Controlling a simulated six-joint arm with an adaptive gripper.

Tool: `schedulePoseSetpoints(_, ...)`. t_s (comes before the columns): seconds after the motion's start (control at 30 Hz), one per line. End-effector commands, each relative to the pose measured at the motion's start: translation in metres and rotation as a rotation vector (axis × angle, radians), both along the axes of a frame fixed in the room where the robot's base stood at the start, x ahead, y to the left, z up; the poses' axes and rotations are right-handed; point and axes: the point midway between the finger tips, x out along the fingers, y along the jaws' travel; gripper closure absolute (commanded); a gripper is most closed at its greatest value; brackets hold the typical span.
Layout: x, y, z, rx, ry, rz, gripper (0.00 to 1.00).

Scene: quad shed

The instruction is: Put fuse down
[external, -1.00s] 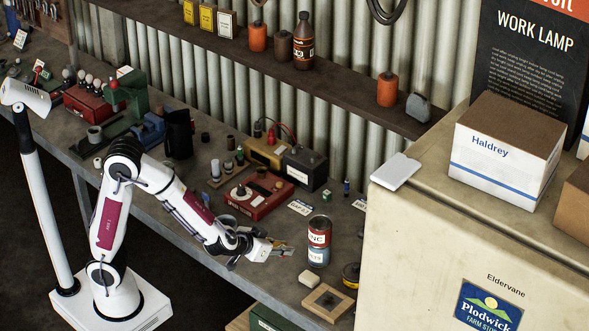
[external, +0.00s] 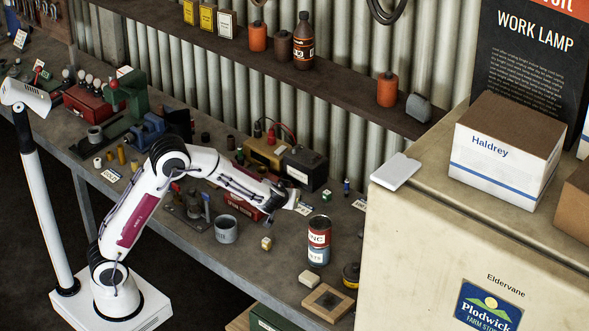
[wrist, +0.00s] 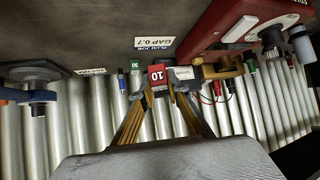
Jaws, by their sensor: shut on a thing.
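A small red fuse (wrist: 157,76) marked "10" sits between my gripper's fingertips (wrist: 160,84) in the wrist view. My gripper is shut on it. In the external view my gripper (external: 292,197) is over the back half of the bench, left of a green fuse (external: 327,194). I cannot make out the held fuse there. The green fuse, marked "30", also shows in the wrist view (wrist: 135,67), beside the red one. A "GAP 0.7" card (wrist: 153,43) lies on the bench near the fuse.
A red tester (wrist: 245,22) and a dark battery (external: 304,166) stand close to my gripper. Stacked cans (external: 319,240), a mug (external: 226,229) and a small pale block (external: 266,243) stand nearer the front. Corrugated wall rises behind the bench.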

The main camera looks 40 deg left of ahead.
Motion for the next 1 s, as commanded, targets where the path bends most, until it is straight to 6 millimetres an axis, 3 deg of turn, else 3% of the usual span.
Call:
schedulePoseSetpoints(0.23, 0.044, 0.026, 0.008, -0.001, -0.002, 0.067, 0.98)
schedulePoseSetpoints(0.4, 0.061, 0.023, 0.02, -0.002, -0.002, 0.068, 0.98)
schedulePoseSetpoints(0.6, 0.068, 0.019, 0.034, -0.001, 0.0, 0.05, 0.98)
schedulePoseSetpoints(1.0, 0.067, 0.019, 0.032, 0.001, 0.0, 0.024, 0.98)
